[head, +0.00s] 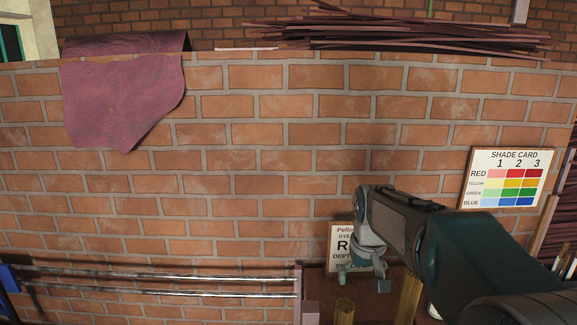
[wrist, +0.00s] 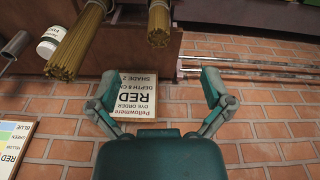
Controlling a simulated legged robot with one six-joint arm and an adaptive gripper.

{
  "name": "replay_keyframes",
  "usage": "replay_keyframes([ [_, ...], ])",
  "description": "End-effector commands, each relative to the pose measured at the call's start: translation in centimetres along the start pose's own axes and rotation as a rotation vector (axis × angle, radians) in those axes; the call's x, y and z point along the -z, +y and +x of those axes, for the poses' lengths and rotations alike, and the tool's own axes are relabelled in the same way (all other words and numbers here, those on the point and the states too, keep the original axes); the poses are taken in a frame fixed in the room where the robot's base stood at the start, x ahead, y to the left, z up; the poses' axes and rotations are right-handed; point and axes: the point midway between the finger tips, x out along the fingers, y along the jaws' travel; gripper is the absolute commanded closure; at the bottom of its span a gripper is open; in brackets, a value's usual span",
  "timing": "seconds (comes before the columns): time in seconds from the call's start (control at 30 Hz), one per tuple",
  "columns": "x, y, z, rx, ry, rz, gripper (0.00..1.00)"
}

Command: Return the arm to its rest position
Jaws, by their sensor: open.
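My gripper (head: 363,280) hangs at the end of my arm, right of centre in the head view, in front of the brick wall. In the wrist view my gripper (wrist: 158,78) has its two fingers spread wide with nothing held between them. The dye order card (wrist: 137,92) reading RED, shade 2, shows between the fingers, upside down and partly hidden by the left finger. In the head view the order card (head: 340,240) is mostly covered by my gripper. My arm reaches in from the lower right.
A shade card (head: 507,178) is on the wall at right. Bundles of yellowish sticks (wrist: 78,45) and a second bundle (wrist: 159,23) are near the gripper, beside a white jar (wrist: 51,42). Metal rails (head: 150,282) run at lower left.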

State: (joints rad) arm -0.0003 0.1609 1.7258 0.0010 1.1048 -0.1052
Motion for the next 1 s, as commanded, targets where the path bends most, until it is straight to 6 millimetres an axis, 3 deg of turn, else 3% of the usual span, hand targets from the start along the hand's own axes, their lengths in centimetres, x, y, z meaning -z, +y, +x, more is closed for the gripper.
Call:
replay_keyframes([
  [0.2,-4.0,-0.4,-2.9,-0.006,0.061,0.019,0.00],
  [0.43,-8.4,-0.9,-4.9,-0.011,0.124,0.037,0.00],
  [0.73,-14.4,-1.5,-6.1,-0.016,0.203,0.061,0.00],
  [1.0,-19.6,-2.0,-5.9,-0.018,0.276,0.083,0.00],
])
